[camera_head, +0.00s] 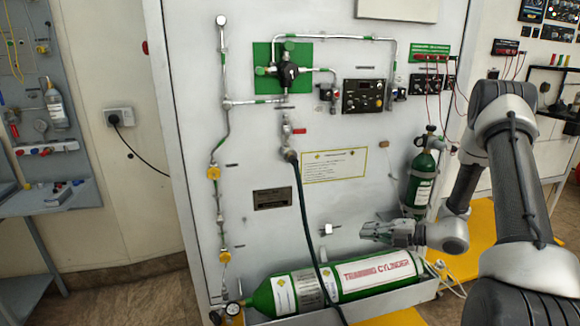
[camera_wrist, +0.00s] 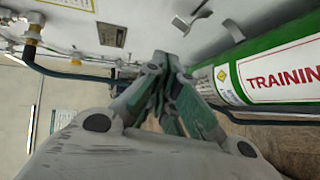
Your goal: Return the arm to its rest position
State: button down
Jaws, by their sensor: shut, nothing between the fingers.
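My gripper (camera_head: 372,231) is in front of the grey panel, a little above the training cylinder, and points left in the head view. In the wrist view my gripper (camera_wrist: 170,62) has its fingers together with nothing between them. My arm comes in from the right of the head view and bends down to the gripper. The green and white training cylinder (camera_head: 375,274) lies in a tray at the panel's foot. It also shows in the wrist view (camera_wrist: 265,72), to the right of the fingers. I cannot tell the exact gap between the gripper and the panel.
A dark hose (camera_head: 304,215) hangs down the panel (camera_head: 250,150), left of the gripper. A small green cylinder (camera_head: 420,178) stands upright near my arm. A pressure gauge (camera_head: 233,309) is at lower left. A small fitting (camera_head: 325,230) sticks out left of the gripper.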

jog(key=s+r+n+g, duration=0.1)
jog(key=s+n+g, duration=0.7)
jog(key=s+n, duration=0.8)
jog(key=s+d+r+n+g+h, duration=0.1)
jog(key=s+d+r+n+h, duration=0.4)
jog(key=r+n, duration=0.5)
jog(key=s+d+r+n+h, duration=0.3)
jog(key=s+r+n+h, duration=0.3)
jog(key=n, duration=0.6)
jog(key=s+a+r+n+t+h, duration=0.1)
jog(key=s+r+n+t, duration=0.1)
jog(key=r, duration=0.4)
jog(key=s+r+n+t, duration=0.1)
jog(key=r+n+t, duration=0.1)
jog(key=r, duration=0.4)
jog(key=shift+s+a+r+n+t+h, duration=0.3)
jog(key=shift+s+a+t+h, duration=0.1)
jog(key=shift+t, duration=0.3)
jog(key=c, duration=2.2)
grip_release()
